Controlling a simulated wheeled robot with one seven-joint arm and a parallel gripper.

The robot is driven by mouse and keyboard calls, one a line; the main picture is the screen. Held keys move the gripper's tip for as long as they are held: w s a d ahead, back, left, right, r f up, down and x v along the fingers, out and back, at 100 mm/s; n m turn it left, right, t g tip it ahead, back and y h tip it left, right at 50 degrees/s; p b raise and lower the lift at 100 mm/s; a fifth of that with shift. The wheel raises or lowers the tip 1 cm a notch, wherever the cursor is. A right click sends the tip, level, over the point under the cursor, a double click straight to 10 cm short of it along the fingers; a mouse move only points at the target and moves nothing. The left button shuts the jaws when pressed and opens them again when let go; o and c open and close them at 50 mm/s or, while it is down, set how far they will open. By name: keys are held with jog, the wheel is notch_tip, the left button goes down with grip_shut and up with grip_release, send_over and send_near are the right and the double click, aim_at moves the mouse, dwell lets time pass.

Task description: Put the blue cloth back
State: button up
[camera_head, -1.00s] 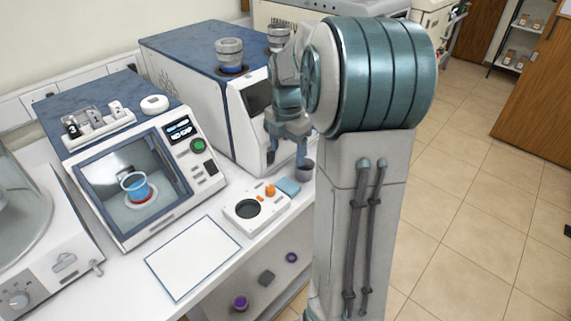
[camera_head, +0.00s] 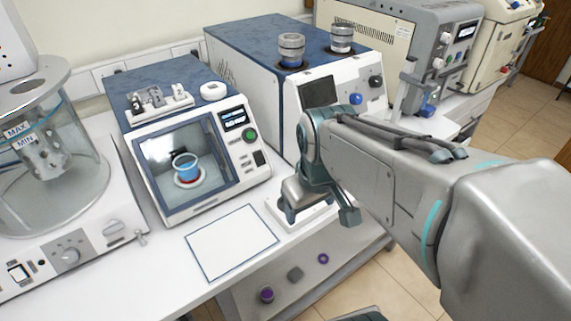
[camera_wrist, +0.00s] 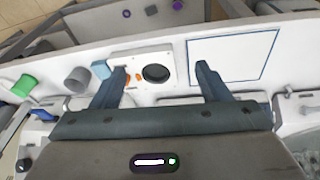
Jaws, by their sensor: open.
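The blue cloth (camera_wrist: 101,69) is a small light-blue folded square on the white bench in the wrist view. It lies just left of my left finger and beside a white tray (camera_wrist: 178,74) with a round dark well and orange pieces. In the head view the cloth is hidden behind my arm. My gripper (camera_wrist: 161,69) is open and empty, its fingers on either side of the tray's well in the wrist view. In the head view my gripper (camera_head: 320,212) is over the tray at the front of the bench.
A grey cup (camera_wrist: 77,80) stands left of the cloth, with a green item (camera_wrist: 22,86) farther left. A white blue-edged mat (camera_head: 232,243) lies bare beside the tray. A machine with a window (camera_head: 240,190) and a blue-topped machine (camera_head: 235,45) stand behind.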

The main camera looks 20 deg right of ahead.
jog(key=shift+s+a+f+m, duration=0.2)
jog(key=shift+s+a+m, duration=0.1)
jog(key=shift+s+m, duration=0.35)
jog(key=shift+s+a+f+m, duration=0.25)
jog(key=shift+s+m, duration=0.25)
jog(key=shift+m, duration=0.25)
